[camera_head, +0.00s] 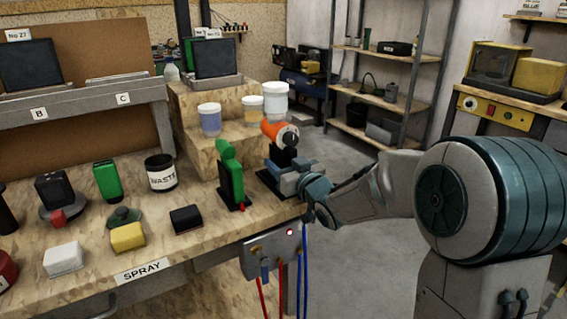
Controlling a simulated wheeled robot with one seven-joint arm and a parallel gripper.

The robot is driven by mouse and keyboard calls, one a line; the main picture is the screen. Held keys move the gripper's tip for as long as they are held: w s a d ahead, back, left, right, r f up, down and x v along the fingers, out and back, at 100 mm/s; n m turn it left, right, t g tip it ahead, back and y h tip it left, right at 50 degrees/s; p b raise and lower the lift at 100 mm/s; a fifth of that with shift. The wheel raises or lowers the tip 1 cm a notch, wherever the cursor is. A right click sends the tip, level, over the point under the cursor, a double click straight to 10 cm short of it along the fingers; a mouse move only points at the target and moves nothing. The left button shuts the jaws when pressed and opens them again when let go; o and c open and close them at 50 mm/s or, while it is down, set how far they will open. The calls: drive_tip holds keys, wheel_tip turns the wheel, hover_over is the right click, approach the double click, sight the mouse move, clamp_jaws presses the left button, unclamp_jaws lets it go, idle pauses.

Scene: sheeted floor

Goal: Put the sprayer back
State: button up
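A sprayer with an orange and pale grey head (280,132) is at the right end of the workbench, with a dark part below its head. My gripper (287,178) reaches in from the right, its grey-blue parts around or in front of the sprayer's lower part. I cannot tell whether its fingers are shut on the sprayer, as they hide its lower end. A black base plate (267,184) shows beneath them. A green upright holder or tool (231,176) on a dark base stands just to the left.
White and clear tubs (275,99) stand on a wooden step behind. A black "WASTE" cup (160,172), green container (107,181), yellow block (127,237) and black block (186,219) occupy the bench (190,250). Red and blue hoses (303,270) hang below its edge.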

drive_tip(key=shift+r, duration=0.1)
drive_tip(key=shift+r+p, duration=0.2)
drive_tip(key=shift+p, duration=0.1)
drive_tip(key=v, duration=1.2)
drive_tip(key=s+d+f+m+g+h, duration=0.5)
drive_tip(key=d+f+h, duration=0.3)
drive_tip(key=d+h, duration=0.25)
drive_tip(key=s+d+f+m+g, duration=0.1)
drive_tip(key=s+g, duration=0.3)
drive_tip(key=s, duration=0.5)
drive_tip(key=s+d+f+g, duration=0.1)
drive_tip(key=s+g, duration=0.3)
drive_tip(key=s, duration=0.5)
drive_tip(key=shift+f+m+p, duration=0.3)
drive_tip(key=shift+f+m, duration=0.1)
drive_tip(key=shift+f, duration=0.3)
drive_tip(key=shift+s+a, duration=0.1)
